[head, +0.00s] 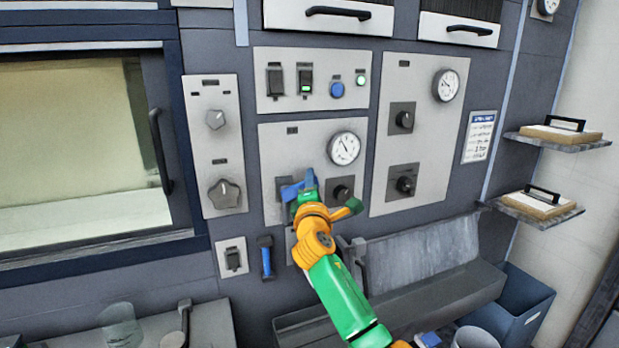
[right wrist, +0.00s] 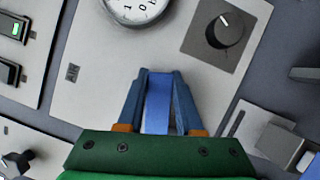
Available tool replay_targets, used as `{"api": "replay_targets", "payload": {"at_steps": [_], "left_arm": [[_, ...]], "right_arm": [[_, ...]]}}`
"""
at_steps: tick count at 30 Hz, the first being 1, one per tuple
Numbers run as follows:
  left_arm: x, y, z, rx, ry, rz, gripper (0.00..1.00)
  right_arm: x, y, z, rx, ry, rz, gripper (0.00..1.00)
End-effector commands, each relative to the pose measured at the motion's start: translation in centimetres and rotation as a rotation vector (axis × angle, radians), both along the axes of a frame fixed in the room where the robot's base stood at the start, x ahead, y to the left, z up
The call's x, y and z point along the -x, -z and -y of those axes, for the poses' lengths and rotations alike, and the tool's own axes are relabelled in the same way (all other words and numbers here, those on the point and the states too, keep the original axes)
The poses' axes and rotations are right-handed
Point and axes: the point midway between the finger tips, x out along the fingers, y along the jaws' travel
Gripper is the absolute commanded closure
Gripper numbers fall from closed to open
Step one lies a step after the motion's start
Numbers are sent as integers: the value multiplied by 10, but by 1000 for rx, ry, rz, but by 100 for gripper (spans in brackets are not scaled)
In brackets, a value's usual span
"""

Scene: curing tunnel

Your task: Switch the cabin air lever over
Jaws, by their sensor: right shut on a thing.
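My right gripper (head: 299,187) reaches up to the lower middle panel (head: 274,146), just below its round gauge (head: 344,149). In the right wrist view, the gripper (right wrist: 158,80) has its two dark blue fingers shut on a lighter blue lever (right wrist: 157,108), one finger on each side. The lever's base is hidden by the gripper, and in the head view the lever cannot be told apart from the fingers. My left gripper is not in view.
A black knob (head: 342,190) sits close right of the gripper; it also shows in the right wrist view (right wrist: 224,29). A blue-handled tool (head: 266,257) hangs below left. A grey trough (head: 425,262) juts out below. A windowed door (head: 85,150) is at left.

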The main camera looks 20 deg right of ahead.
Motion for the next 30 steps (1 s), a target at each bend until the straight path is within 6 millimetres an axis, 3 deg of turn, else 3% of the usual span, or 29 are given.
{"api": "replay_targets", "payload": {"at_steps": [12,30], "left_arm": [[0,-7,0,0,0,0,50],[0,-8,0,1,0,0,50]], "right_arm": [[0,16,3,-246,1,-12,100],[0,20,2,-315,0,-14,100]]}}
